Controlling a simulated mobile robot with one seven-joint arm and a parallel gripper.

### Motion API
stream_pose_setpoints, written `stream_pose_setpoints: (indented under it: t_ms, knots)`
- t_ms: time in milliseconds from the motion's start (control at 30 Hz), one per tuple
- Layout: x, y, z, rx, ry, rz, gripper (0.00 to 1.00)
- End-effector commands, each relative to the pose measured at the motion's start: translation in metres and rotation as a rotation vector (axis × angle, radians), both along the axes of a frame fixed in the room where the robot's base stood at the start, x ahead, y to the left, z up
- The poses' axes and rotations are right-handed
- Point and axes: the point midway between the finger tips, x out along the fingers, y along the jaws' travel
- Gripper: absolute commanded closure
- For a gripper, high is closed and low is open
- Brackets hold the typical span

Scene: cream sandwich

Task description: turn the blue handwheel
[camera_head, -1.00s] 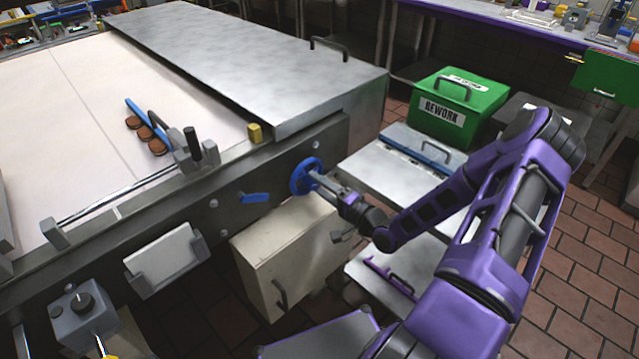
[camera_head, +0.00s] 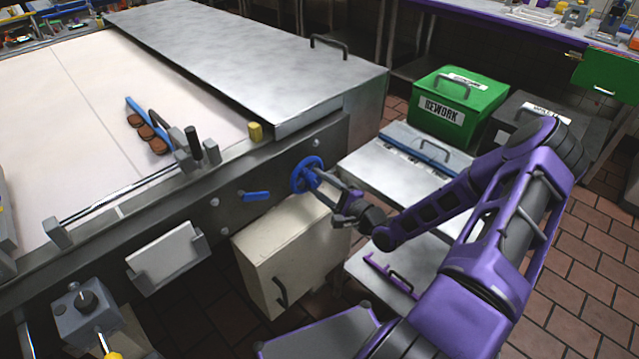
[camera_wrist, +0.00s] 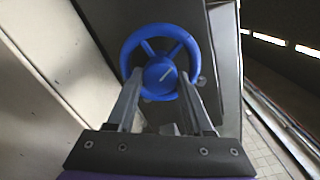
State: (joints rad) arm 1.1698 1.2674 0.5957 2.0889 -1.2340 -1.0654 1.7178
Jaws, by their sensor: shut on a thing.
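The blue handwheel (camera_head: 305,175) is on the side panel of the metal machine, right of a blue lever. In the wrist view the two fingers of my gripper (camera_wrist: 160,93) lie at the left and right of the hub, inside the lower part of the rim. It is shut on the handwheel; the exact contact at the fingertips is partly hidden.
A blue lever (camera_head: 256,196) is left of the wheel. A cream cabinet (camera_head: 290,250) stands below it. A green REWORK bin (camera_head: 450,105) and a metal-topped unit (camera_head: 395,170) stand to the right. Brown round cookies (camera_head: 148,133) lie on the white belt.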

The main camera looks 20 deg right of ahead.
Motion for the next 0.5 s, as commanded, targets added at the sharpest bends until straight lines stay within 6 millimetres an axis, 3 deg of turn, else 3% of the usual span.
stream_pose_setpoints:
  t_ms: [400, 433, 500]
  knots:
    - [-0.0004, -0.0003, -0.0007, 0.008, 0.005, 0.000, 1.00]
    - [-0.0004, -0.0003, -0.0007, 0.007, 0.004, 0.000, 0.47]
    - [-0.0004, -0.0003, -0.0006, 0.007, 0.004, 0.000, 0.34]
